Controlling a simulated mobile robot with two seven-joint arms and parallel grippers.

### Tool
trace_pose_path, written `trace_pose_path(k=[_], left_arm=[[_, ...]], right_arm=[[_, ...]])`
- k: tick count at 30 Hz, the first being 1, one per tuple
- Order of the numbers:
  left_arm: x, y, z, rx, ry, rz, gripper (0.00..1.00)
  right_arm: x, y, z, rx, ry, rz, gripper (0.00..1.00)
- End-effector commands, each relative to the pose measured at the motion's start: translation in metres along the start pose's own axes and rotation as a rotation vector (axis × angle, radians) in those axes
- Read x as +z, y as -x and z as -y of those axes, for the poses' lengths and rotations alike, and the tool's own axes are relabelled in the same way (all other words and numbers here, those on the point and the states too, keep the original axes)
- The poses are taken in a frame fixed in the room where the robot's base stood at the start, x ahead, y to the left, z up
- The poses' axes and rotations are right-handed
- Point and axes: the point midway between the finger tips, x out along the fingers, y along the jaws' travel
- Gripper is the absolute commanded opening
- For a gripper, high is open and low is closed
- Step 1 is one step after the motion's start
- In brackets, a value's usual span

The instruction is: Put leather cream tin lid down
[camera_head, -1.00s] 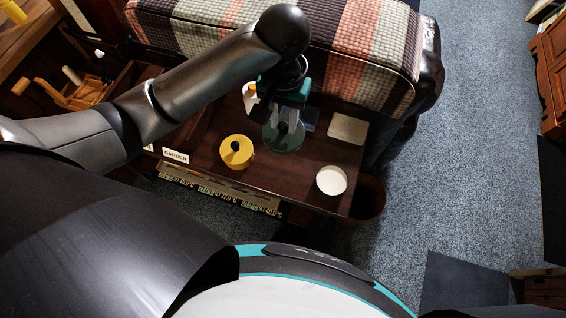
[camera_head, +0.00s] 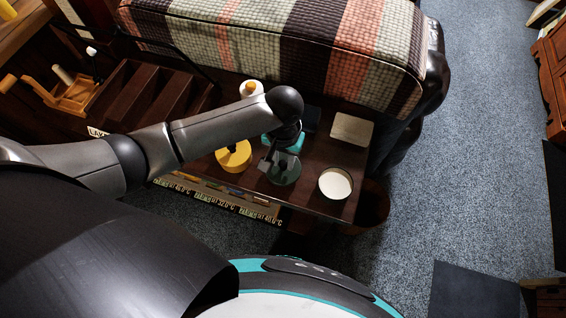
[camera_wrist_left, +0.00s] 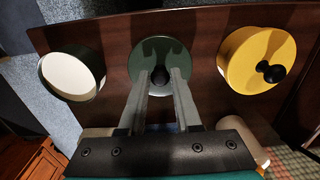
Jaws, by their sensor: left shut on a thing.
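My left gripper (camera_head: 284,152) is shut on the black knob of a round dark green lid (camera_head: 284,170). The knob (camera_wrist_left: 160,74) sits between the fingertips in the left wrist view, where the lid (camera_wrist_left: 146,55) lies flat side on to the camera. The lid is over the table between two tins; I cannot tell whether it touches the wood. An open tin with white cream (camera_head: 336,183) stands to its right; it also shows in the left wrist view (camera_wrist_left: 70,76). My right gripper is out of view.
A yellow tin (camera_head: 232,158) with a black knob stands left of the lid. A white bottle (camera_head: 250,89) and a pale flat block (camera_head: 351,129) are behind. The dark wooden table's (camera_head: 318,207) front edge is close. A striped padded seat (camera_head: 270,40) borders the back.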

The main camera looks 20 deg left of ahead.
Motion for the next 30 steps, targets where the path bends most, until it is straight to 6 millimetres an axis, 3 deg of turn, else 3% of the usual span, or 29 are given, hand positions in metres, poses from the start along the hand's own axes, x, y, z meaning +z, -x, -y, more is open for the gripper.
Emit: trace_pose_path(k=[3, 14, 15, 23, 30], left_arm=[[0.0005, -0.0173, 0.0003, -0.001, 0.000, 0.001, 0.00], [0.0005, -0.0192, -0.0001, 0.000, 0.001, 0.001, 0.00], [0.0003, -0.0194, -0.0001, 0.000, 0.001, 0.001, 0.35], [0.0003, -0.0191, 0.0001, 0.000, 0.000, 0.001, 0.62], [0.0001, -0.0185, 0.0002, 0.000, 0.000, 0.000, 0.62]], right_arm=[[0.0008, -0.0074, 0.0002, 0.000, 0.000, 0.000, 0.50], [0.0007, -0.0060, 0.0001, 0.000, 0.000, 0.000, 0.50], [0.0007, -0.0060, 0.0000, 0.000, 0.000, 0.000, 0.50], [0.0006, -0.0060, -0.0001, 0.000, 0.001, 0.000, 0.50], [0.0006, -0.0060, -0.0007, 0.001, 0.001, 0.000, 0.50]])
